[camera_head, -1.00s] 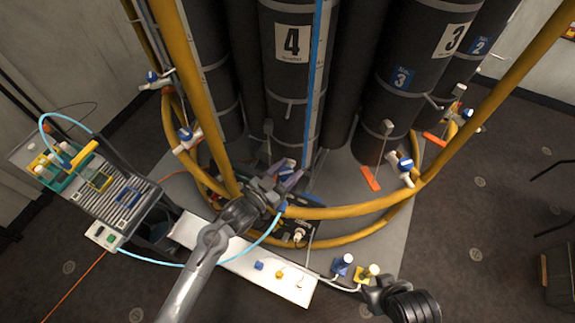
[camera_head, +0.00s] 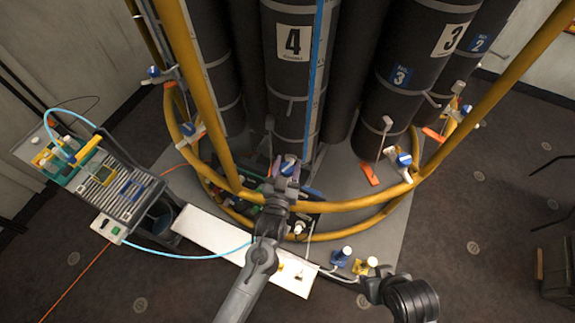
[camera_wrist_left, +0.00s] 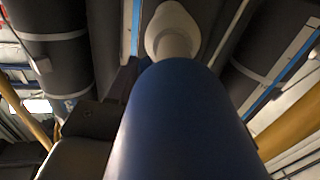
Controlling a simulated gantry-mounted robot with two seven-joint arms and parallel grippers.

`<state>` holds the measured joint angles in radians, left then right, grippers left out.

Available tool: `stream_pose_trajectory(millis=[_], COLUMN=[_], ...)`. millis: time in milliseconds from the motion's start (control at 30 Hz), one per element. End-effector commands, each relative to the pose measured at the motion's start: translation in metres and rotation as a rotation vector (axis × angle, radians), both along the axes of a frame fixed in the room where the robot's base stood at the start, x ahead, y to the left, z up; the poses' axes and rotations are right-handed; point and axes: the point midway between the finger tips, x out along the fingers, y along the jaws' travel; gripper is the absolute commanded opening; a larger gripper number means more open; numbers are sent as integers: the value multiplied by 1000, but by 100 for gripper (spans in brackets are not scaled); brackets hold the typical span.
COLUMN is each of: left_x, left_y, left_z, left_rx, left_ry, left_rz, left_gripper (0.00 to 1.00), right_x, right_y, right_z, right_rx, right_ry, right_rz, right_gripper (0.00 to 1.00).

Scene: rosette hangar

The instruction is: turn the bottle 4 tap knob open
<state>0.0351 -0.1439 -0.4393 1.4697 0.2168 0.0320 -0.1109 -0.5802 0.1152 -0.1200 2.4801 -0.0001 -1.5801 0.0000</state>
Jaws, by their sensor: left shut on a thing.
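Bottle 4 (camera_head: 292,70) is a tall dark cylinder with a white "4" label, upright at the back centre. A blue tap knob (camera_head: 289,165) shows at its foot in the head view. My left gripper (camera_head: 284,178) is at this knob, its fingers small and partly hidden there. In the left wrist view a large blue knob (camera_wrist_left: 180,125) fills the middle, with a pale tap body (camera_wrist_left: 173,30) beyond it. A dark part of my gripper is close beside the knob. The gripper is shut on the knob. My right arm is at lower right; its fingers cannot be made out.
A yellow rail (camera_head: 350,204) curves in front of the bottles, under my left arm. Other blue-knobbed taps (camera_head: 404,160) sit along it. A white board (camera_head: 212,232) lies in front. A rack with a ribbed top (camera_head: 100,178) stands left, with a light blue hose (camera_head: 180,256).

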Motion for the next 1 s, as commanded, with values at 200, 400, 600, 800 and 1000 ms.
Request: stream_pose_trajectory(millis=[200, 400, 600, 800, 1000], left_x=[0, 0, 0, -3, -23], left_y=[0, 0, 0, 1, 5], left_z=[0, 0, 0, -1, -1], left_rx=[0, 0, 0, 0, 0], left_ry=[0, 0, 0, 0, 1], left_rz=[1, 0, 0, 0, -1], left_gripper=[20, 64, 72, 72, 72], right_x=[0, 0, 0, 0, 0], right_y=[0, -1, -2, -2, -2], right_z=[0, 0, 0, 0, -1], right_rx=[-1, -6, -9, -8, -7], right_ry=[0, 0, 0, 0, 0], right_rz=[1, 4, 5, 6, 4], right_gripper=[43, 43, 43, 43, 43])
